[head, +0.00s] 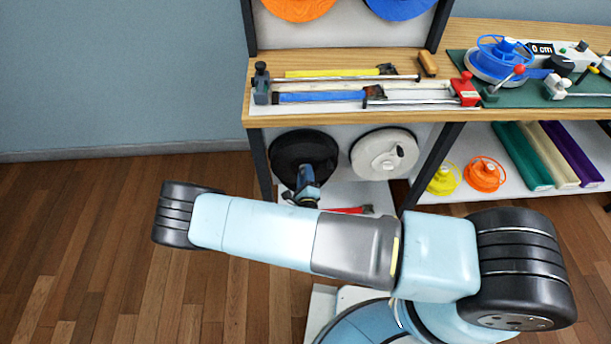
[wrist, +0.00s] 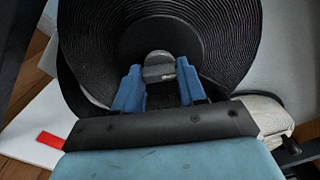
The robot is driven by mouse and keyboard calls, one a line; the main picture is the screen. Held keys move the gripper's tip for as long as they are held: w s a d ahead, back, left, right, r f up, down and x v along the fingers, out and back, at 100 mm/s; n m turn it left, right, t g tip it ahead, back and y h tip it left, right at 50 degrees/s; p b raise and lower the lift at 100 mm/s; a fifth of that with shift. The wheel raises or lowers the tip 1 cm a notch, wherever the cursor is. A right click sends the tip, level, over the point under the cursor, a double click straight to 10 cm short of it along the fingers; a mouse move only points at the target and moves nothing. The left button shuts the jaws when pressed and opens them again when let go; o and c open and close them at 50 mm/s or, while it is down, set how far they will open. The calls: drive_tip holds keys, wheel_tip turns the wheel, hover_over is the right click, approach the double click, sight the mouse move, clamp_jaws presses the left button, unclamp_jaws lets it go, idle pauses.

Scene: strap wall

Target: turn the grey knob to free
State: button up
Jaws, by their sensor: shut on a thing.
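The grey knob (wrist: 159,68) sits at the middle of a black ridged reel (wrist: 105,45), which also shows under the bench in the head view (head: 292,150). My gripper (wrist: 160,76) has its two blue fingers on either side of the knob and is shut on it. In the head view my gripper (head: 307,172) reaches to the front of the black reel and hides the knob there. Any markings around the knob cannot be made out.
Dark bench legs (head: 257,160) stand on both sides. A red strip (head: 345,210) lies on the white board below. Straps and clamps cover the wooden bench (head: 350,60).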

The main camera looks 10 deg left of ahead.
drive_tip(key=n, duration=0.6)
drive_tip(key=shift+s+a, duration=0.1)
drive_tip(key=shift+a, duration=0.05)
drive_tip(key=shift+f+n, duration=0.1)
drive_tip(key=shift+n, duration=0.2)
drive_tip(key=o, duration=1.1)
drive_tip(key=shift+c, duration=0.2)
drive_tip(key=v, duration=1.3)
drive_tip(key=shift+s+d, duration=0.25)
drive_tip(key=shift+s, duration=0.05)
